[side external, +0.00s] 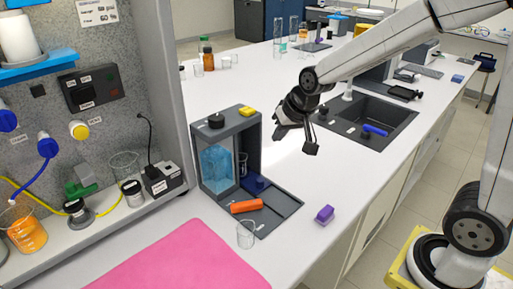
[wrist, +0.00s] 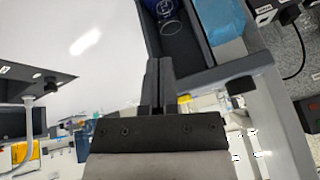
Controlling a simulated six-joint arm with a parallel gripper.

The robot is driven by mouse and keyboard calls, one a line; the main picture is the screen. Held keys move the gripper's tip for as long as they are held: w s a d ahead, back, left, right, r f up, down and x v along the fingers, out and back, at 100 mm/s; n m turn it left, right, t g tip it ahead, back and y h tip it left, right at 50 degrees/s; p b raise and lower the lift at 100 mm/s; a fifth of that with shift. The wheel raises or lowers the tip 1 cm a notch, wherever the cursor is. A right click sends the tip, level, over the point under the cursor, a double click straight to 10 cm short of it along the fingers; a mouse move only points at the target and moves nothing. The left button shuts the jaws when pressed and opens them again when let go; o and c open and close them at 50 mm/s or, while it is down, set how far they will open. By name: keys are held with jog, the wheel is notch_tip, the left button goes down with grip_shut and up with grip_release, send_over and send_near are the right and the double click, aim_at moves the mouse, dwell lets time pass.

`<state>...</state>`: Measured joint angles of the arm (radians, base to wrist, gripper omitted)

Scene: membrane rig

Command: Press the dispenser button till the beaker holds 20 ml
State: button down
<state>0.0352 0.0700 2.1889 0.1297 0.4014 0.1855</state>
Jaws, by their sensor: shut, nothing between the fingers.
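The dispenser (side external: 229,150) is a grey frame with a blue liquid tank (side external: 216,168), standing on a dark base. A yellow button (side external: 246,111) and a black cap (side external: 215,121) are on its top. A clear beaker (side external: 242,163) stands inside, partly hidden by the frame; its level cannot be read. In the wrist view, a glass with white markings (wrist: 170,24) stands beside the blue tank (wrist: 226,18). My gripper (side external: 309,149) is shut and empty, in the air to the right of the dispenser, apart from it. Its closed fingers (wrist: 158,68) show in the wrist view.
An orange piece (side external: 246,206) and a small glass (side external: 245,235) are at the base's front. A purple block (side external: 324,214) lies to the right. A pink mat (side external: 180,262) covers the front bench. A dark sink (side external: 375,113) is behind my gripper.

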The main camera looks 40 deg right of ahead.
aim_at(243, 108)
jog(key=w+d+r+m+t, duration=0.1)
jog(key=w+r+m+t, duration=0.2)
jog(key=w+r, duration=0.9)
jog(key=shift+d+r+m+t+y, duration=0.15)
jog(key=shift+r+m+t+y, duration=0.25)
jog(key=shift+r, duration=0.55)
jog(key=shift+f, duration=0.2)
jog(key=shift+f, duration=4.2)
jog(key=shift+f, duration=1.05)
jog(key=shift+r, duration=1.05)
